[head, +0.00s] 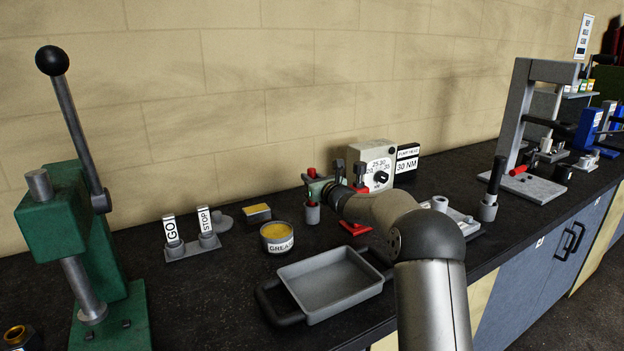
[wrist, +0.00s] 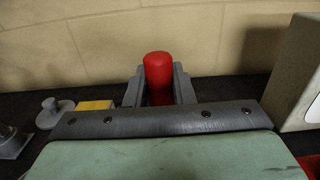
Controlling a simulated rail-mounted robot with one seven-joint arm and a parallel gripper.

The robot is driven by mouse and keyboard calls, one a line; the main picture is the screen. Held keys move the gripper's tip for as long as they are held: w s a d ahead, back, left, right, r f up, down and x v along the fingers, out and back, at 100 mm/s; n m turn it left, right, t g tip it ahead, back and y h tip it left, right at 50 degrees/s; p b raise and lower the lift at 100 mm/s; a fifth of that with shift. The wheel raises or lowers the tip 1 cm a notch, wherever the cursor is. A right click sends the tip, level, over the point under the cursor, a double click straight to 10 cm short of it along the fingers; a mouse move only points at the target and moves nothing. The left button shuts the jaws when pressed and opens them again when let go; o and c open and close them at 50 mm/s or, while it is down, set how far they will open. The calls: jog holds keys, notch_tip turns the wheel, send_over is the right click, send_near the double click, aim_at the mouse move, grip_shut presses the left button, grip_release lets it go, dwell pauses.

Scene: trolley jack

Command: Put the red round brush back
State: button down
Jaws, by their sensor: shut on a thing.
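The red round brush (wrist: 158,75) shows in the wrist view as an upright red handle with a rounded top. My gripper (wrist: 159,92) is shut on it, with one grey finger on each side. In the head view, my gripper (head: 316,188) is near the back of the bench, and a small red tip of the brush (head: 312,173) shows at it. A short grey cylinder (head: 312,214) is directly below the gripper. I cannot tell whether it is a holder or the brush's lower part. The brush's lower end is hidden in the wrist view.
A yellow grease tin (head: 277,238) and GO/STOP signs (head: 188,235) stand left of the gripper. A grey tray (head: 328,284) lies in front. A dial box (head: 373,162) stands behind right. A green press (head: 75,240) is far left, a grey press frame (head: 520,110) right.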

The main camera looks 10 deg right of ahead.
jog(key=shift+f+b, duration=0.25)
jog(key=shift+b, duration=0.05)
jog(key=c, duration=1.2)
grip_release()
jog(key=shift+r, duration=0.1)
jog(key=shift+c, duration=0.2)
jog(key=shift+r+p, duration=0.2)
jog(key=shift+p, duration=0.1)
jog(key=b+v, duration=0.3)
jog(key=v, duration=0.9)
